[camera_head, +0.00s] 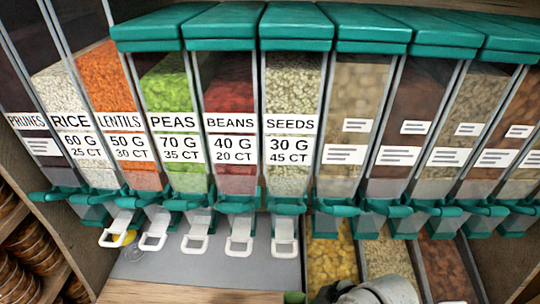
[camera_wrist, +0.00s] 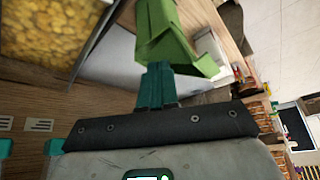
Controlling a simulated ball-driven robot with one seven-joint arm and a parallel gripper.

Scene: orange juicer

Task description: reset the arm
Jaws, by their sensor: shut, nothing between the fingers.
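My gripper (camera_wrist: 157,72) shows in the wrist view as teal fingers pressed together, with nothing between them. A light green object with folded, angular sides (camera_wrist: 178,42) appears just beyond the fingertips. I cannot tell whether they touch. In the head view, a pale grey part of my arm shows at the bottom edge, right of centre, in front of the lower bins. The fingers themselves are not clear there. A small green piece shows at the bottom edge of the head view (camera_head: 294,297).
A row of clear dispensers with teal lids (camera_head: 297,28) spans the head view, some labelled rice, lentils, peas, beans and seeds. White pull handles (camera_head: 284,240) jut out below. Open bins (camera_head: 332,258) sit low right. Shelves of stacked round goods (camera_head: 32,245) stand left.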

